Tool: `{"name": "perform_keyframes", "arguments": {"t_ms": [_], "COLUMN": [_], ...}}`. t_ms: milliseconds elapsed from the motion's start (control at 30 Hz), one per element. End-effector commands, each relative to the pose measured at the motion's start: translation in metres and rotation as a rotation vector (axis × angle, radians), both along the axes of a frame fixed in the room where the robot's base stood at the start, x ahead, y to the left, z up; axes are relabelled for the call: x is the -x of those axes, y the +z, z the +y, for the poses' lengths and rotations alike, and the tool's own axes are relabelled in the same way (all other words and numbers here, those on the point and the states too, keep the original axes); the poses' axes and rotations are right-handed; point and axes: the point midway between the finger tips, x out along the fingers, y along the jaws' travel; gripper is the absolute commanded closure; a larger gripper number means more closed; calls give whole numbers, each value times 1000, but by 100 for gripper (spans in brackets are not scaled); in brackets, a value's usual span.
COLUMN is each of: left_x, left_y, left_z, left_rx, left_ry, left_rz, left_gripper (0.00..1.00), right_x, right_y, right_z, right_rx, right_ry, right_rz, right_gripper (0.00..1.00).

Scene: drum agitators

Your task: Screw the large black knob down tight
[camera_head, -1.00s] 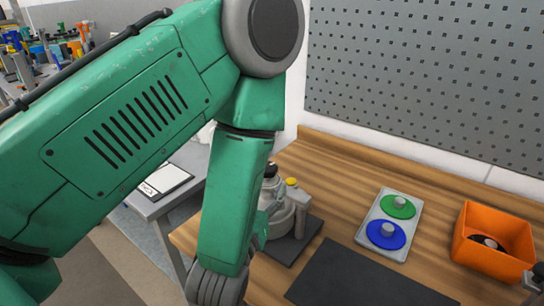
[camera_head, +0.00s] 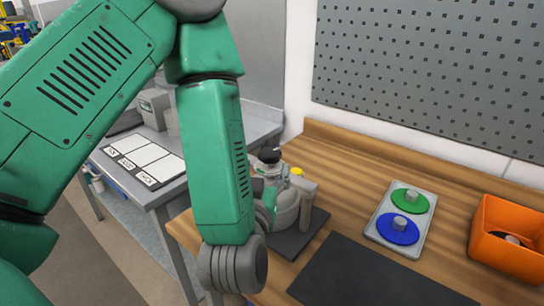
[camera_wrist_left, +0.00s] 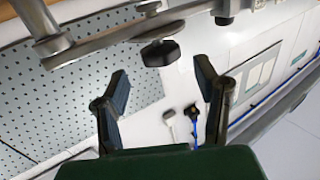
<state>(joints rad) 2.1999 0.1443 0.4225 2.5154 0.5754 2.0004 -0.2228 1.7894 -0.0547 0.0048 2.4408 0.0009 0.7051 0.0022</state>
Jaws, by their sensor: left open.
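A grey metal agitator unit (camera_head: 288,205) stands on a dark base plate at the left end of the wooden bench. A black knob (camera_head: 269,155) shows at its top, just right of my left forearm. In the left wrist view a black lobed knob (camera_wrist_left: 160,53) sits on a metal bar (camera_wrist_left: 120,40), beyond my fingertips. My left gripper (camera_wrist_left: 160,82) is open, its two dark fingers apart with nothing between them. The knob lies roughly in line with the gap, not touching either finger. In the head view the forearm hides most of the left gripper.
A grey plate (camera_head: 402,218) with green and blue discs and an orange bin (camera_head: 505,240) stand to the right. A dark mat (camera_head: 365,275) lies in front. A grey side table (camera_head: 200,150) stands at left. A perforated panel (camera_head: 430,70) backs the bench.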

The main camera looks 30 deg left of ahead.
Motion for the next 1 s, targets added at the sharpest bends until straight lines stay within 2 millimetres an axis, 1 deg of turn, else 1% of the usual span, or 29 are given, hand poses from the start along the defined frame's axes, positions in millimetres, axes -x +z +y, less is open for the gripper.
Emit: {"name": "perform_keyframes", "arguments": {"t_ms": [33, 133, 200, 333, 400, 500, 600, 767, 1000], "left_x": [-3, -8, -18, -34, -48, -62, -72, -81, -82], "left_y": [-2, 0, 2, 4, 5, 5, 4, 4, 3], "left_z": [3, 7, 11, 19, 24, 30, 35, 37, 38], "left_rx": [7, 5, 7, 3, 0, -2, -1, -2, -2], "left_ry": [5, 6, 6, 7, 5, 3, 3, 0, 0], "left_rz": [-6, -14, -11, -13, -15, -13, -12, -11, -11], "left_gripper": [44, 44, 44, 44, 44, 44, 44, 44, 44], "right_x": [0, 0, 0, 0, 0, 0, 0, 0, 0], "right_y": [-9, -16, -11, -9, -6, -5, -4, -3, -3], "right_z": [0, 0, 0, 0, 0, 0, 0, 0, 0], "right_rx": [0, 0, 0, 0, 0, 0, 0, 0, 0], "right_ry": [0, 0, 0, 0, 0, 0, 0, 0, 0], "right_rz": [0, 0, 1, 0, 0, 0, 0, 0, 0], "right_gripper": [100, 100, 100, 100, 100, 100, 100, 100, 100]}}
